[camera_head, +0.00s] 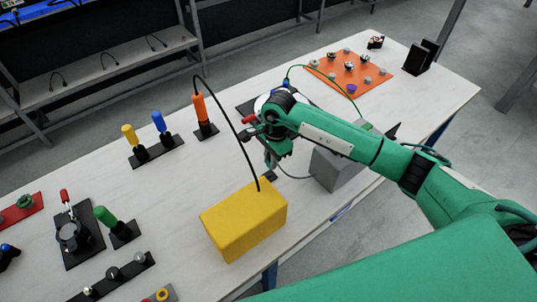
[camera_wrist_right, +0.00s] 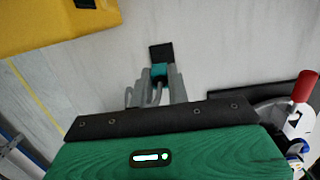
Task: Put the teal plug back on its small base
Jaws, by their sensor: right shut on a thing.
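In the right wrist view the teal plug (camera_wrist_right: 158,69) is between the fingertips of my right gripper (camera_wrist_right: 160,78), which is shut on it. The small black base (camera_wrist_right: 161,51) lies on the table just beyond the plug. I cannot tell whether the plug touches the base or hangs above it. In the head view my right gripper (camera_head: 272,163) points down at the table, just above the small base (camera_head: 269,177). There the plug is too small and too covered to make out. My left gripper is not in view.
A yellow box (camera_head: 243,222) stands close by, with a black cable running to an orange plug (camera_head: 200,107). A grey box (camera_head: 338,170) stands under my right arm. A red-handled device (camera_wrist_right: 300,100) is beside the gripper. Yellow and blue handles (camera_head: 158,121) stand farther left.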

